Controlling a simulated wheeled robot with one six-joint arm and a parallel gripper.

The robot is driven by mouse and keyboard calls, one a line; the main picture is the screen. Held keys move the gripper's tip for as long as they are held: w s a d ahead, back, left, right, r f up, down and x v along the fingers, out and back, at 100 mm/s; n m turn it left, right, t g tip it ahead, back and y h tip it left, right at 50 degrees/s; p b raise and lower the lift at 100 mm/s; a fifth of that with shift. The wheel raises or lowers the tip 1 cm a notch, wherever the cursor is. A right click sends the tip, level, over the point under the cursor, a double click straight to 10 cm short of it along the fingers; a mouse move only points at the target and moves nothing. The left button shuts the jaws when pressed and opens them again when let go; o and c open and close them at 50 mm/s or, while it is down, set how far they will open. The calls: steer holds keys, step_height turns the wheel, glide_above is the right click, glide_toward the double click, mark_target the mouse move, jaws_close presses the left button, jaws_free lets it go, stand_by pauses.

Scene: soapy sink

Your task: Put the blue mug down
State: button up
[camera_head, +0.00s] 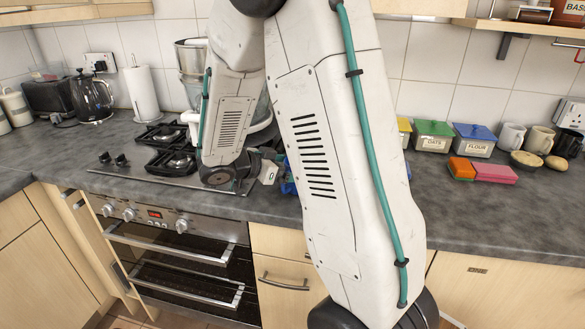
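A small patch of blue (288,188) shows at the left edge of my large white arm link, low over the counter right of the hob. It may be part of the blue mug, but most of it is hidden and I cannot tell its shape. Part of my gripper (268,172) shows just left of the blue patch, beside my dark wrist joint. Its fingertips are hidden behind my arm, so I cannot tell whether it is open or holds anything. I cannot tell whether the blue thing touches the counter.
The grey counter (455,215) is clear at its front right. A pink sponge (494,174), an orange sponge (461,168), lidded tubs including a blue-lidded one (474,140), and pale mugs (511,137) stand at right. The gas hob (150,172) and a kettle (92,98) are at left.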

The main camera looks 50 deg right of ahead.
steer(key=v, duration=1)
steer(key=s+a+r+n+t+y, duration=0.2)
steer(key=s+a+n+y, duration=0.4)
steer(key=s+n, duration=0.4)
steer(key=s+a+r+n+t+y, duration=0.2)
steer(key=s+a+r+n+y, duration=0.2)
steer(key=s+a+n+y, duration=0.3)
steer(key=s+a+n, duration=0.1)
steer(key=s+n, duration=0.2)
steer(key=s, duration=0.1)
steer(key=shift+s+r+n, duration=0.25)
steer(key=shift+r+n, duration=0.05)
steer(key=shift+r, duration=0.1)
